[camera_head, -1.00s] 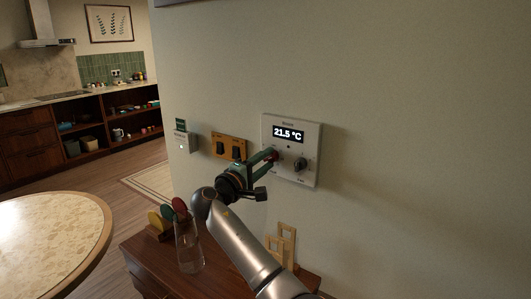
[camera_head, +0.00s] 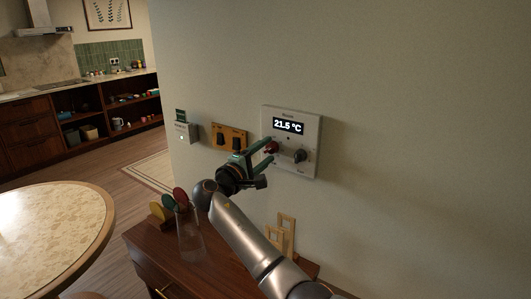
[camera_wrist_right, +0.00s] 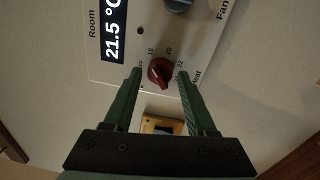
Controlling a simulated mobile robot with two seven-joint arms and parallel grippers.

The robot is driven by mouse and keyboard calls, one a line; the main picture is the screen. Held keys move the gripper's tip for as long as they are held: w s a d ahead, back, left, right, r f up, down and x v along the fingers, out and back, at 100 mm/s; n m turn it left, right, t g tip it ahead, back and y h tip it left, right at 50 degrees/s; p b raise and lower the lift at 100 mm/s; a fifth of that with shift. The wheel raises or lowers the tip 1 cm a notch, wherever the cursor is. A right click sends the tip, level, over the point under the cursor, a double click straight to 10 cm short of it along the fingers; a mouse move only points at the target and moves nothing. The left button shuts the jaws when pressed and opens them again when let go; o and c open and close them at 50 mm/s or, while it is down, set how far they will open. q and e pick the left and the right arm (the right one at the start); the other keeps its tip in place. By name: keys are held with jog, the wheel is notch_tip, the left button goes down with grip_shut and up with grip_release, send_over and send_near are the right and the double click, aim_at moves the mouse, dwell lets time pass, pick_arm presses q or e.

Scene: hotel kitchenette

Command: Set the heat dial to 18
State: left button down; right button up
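The red heat dial (camera_head: 271,147) is on the lower left of a white wall panel (camera_head: 308,165). In the right wrist view, the dial (camera_wrist_right: 160,72) has numbers around it, with 18, 20 and 22 legible, and "Heat" printed beside it. I cannot tell exactly which number its pointer marks. My right gripper (camera_head: 268,151) is at the panel. Its green fingers (camera_wrist_right: 160,76) are open, one on each side of the dial, with gaps visible between them and it. The panel's display (camera_head: 288,126) reads 21.5 °C. My left gripper is not in view.
A dark fan knob (camera_head: 299,156) sits right of the heat dial. A wooden plate with two dark switches (camera_head: 229,138) and a small white box (camera_head: 187,132) are to the left. Below stand a glass vase (camera_head: 191,240) and wooden frames (camera_head: 283,233) on a cabinet.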

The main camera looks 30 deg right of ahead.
jog(key=shift+o, duration=0.8)
jog(key=r+b+v, duration=0.1)
jog(key=b+v, duration=0.2)
jog(key=v, duration=0.9)
jog(key=shift+s+a+f, duration=0.15)
jog(key=shift+a+f, duration=0.05)
jog(key=shift+f, duration=0.2)
